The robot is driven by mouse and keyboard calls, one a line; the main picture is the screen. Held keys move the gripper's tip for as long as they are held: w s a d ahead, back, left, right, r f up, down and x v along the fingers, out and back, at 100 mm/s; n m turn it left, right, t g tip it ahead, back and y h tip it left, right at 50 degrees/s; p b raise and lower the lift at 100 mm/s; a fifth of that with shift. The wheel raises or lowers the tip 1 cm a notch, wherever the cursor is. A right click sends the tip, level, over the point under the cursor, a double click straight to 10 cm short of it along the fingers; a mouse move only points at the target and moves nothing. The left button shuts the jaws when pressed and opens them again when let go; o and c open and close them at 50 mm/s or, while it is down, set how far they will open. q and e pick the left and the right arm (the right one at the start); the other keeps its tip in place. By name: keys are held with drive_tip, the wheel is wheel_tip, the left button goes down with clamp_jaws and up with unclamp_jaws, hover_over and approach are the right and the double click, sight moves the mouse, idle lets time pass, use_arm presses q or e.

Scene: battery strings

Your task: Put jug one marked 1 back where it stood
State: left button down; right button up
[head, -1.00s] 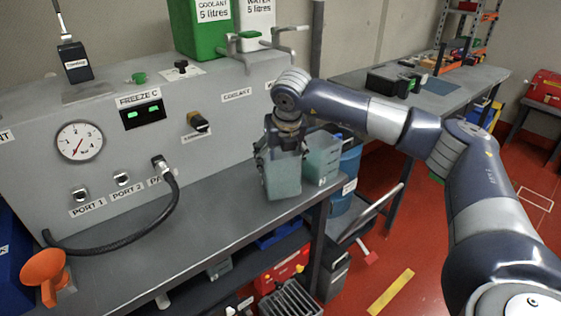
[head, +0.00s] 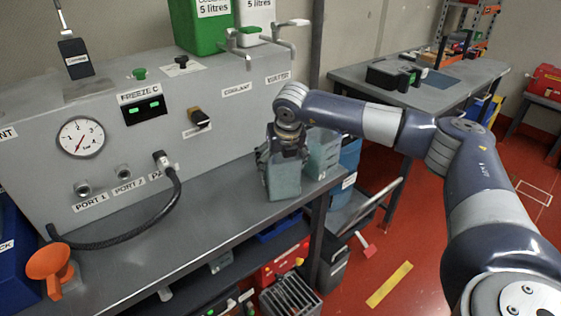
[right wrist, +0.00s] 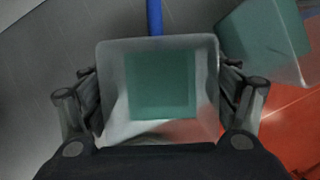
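A translucent jug (head: 284,182) with greenish liquid is at the right end of the grey bench (head: 215,208), near its front edge. My right gripper (head: 285,140) is over it from above, with a finger on each side. In the right wrist view the jug (right wrist: 160,125) fills the space between the fingers of the gripper (right wrist: 160,98), which appear to press on its walls. I cannot tell whether its base touches the bench. No number shows on it. A second similar jug (head: 323,152) stands just behind and to the right, also in the wrist view (right wrist: 262,45). My left gripper is out of view.
The panel (head: 225,115) with gauge, ports and coolant and water taps (head: 293,24) rises behind the bench. A black hose (head: 130,236) and an orange funnel (head: 49,266) are at the left. The middle bench top is clear. A blue bin (head: 350,160) stands beyond the right end.

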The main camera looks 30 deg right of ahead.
idle(0.4)
drive_tip(key=shift+r, duration=0.25)
drive_tip(key=shift+s+r, duration=0.1)
drive_tip(key=shift+r, duration=0.2)
drive_tip(key=b+v, duration=0.1)
drive_tip(key=v, duration=1)
drive_tip(key=shift+r, duration=0.1)
